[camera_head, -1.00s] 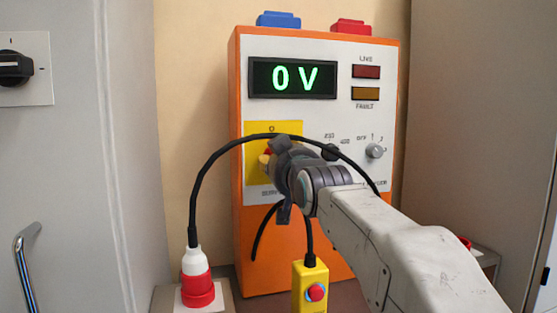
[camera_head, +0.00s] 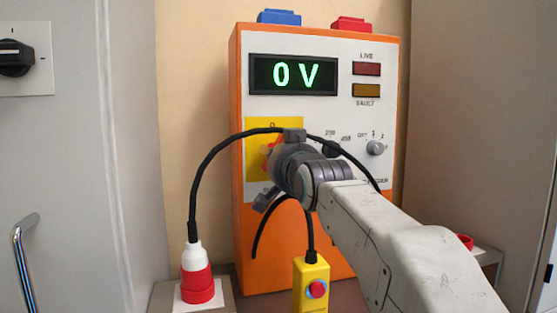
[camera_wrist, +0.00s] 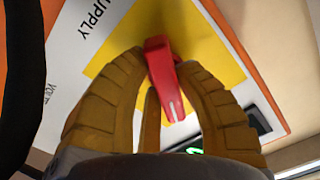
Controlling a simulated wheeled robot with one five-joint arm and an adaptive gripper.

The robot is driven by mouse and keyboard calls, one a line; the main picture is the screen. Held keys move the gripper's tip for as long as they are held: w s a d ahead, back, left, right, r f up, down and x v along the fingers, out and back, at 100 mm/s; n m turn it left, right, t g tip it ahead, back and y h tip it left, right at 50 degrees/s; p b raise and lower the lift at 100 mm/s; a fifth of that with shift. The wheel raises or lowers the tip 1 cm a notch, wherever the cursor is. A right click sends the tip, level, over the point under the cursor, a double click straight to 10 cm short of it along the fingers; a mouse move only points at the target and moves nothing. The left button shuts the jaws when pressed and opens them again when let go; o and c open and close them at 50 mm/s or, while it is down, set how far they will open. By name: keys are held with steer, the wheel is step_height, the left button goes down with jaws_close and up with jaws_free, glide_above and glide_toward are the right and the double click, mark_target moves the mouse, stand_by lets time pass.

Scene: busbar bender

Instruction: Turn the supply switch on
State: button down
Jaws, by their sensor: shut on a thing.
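The supply switch is a red handle (camera_wrist: 161,68) on a yellow plate (camera_wrist: 207,28), with the word SUPPLY beside it in the wrist view. In the head view the yellow plate (camera_head: 257,136) is on the front of the orange cabinet, and the handle is mostly hidden behind my gripper. My gripper (camera_wrist: 164,80) is shut on the red handle, with its tan fingers on both sides of it. In the head view my gripper (camera_head: 272,160) is tilted against the panel. The display (camera_head: 293,75) above reads 0 V.
The red LIVE lamp (camera_head: 366,69) and the amber FAULT lamp (camera_head: 366,90) look dark. A black cable arches around my gripper to a red-and-white plug (camera_head: 197,275). A yellow pendant (camera_head: 312,287) with a red button stands below. Grey cabinets flank both sides.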

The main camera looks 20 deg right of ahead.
steer(key=m, duration=0.6)
steer(key=shift+a, duration=0.25)
steer(key=m, duration=0.5)
steer(key=shift+a+r+m, duration=0.1)
steer(key=shift+m, duration=0.3)
steer(key=c, duration=0.9)
jaws_free()
steer(key=s, duration=1.2)
